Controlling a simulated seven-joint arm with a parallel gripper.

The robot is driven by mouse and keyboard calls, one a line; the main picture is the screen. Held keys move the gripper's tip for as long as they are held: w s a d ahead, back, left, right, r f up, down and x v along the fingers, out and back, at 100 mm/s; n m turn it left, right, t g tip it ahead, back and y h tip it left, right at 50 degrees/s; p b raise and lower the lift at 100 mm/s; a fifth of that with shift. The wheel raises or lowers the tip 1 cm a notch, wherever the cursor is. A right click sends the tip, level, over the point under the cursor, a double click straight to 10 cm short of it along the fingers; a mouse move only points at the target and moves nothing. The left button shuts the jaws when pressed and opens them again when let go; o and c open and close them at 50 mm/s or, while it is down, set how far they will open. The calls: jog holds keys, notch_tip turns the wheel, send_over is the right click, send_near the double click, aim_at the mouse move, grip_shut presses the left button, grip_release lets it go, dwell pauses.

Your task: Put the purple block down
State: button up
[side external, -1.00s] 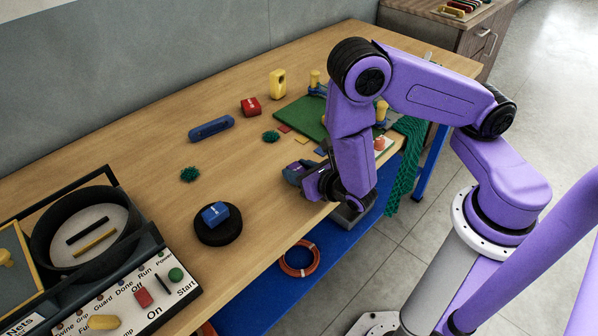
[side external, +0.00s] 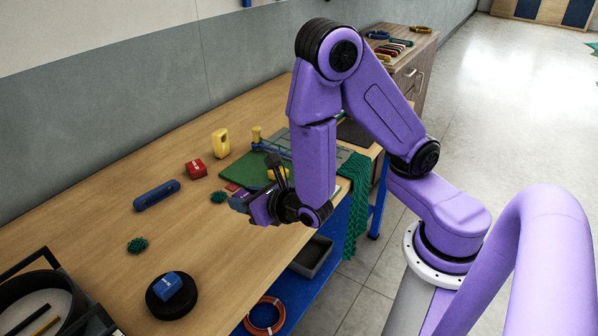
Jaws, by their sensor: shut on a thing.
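My gripper (side external: 250,205) hangs near the front edge of the table, in front of the green mat, and appears to be above the tabletop. It is shut on a small dark bluish-purple block (side external: 239,202), which shows at the left of the jaws. The fingers and most of the block are hidden by the gripper body, so the block's tilt is hard to tell.
On the wooden table (side external: 110,205) are a red block (side external: 196,169), a yellow block (side external: 220,142), a blue bar (side external: 156,195), green net tufts (side external: 137,245), and a blue block (side external: 168,285) on a black disc (side external: 172,304). A green net (side external: 356,205) hangs over the edge. Bare wood lies left of the gripper.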

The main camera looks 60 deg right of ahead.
jog(key=w+d+r+m+g+h, duration=0.15)
jog(key=d+m+g+h, duration=0.35)
jog(key=d, duration=0.8)
jog(key=w+d+r+m+g+h, duration=0.15)
jog(key=d+m+g+h, duration=0.4)
jog(key=d, duration=0.75)
jog(key=s+d+m+g+y, duration=0.2)
jog(key=s+d+m+g, duration=1)
jog(key=s+d+m, duration=0.4)
send_over(359, 141)
jog(key=shift+n+g, duration=0.25)
jog(key=shift+n, duration=0.1)
jog(key=f, duration=0.8)
jog(key=shift+s+a+f, duration=0.15)
jog(key=shift+a+f, duration=0.05)
jog(key=shift+f, duration=0.2)
jog(key=shift+d+f, duration=0.1)
jog(key=shift+f, duration=1.65)
jog(key=shift+f, duration=0.1)
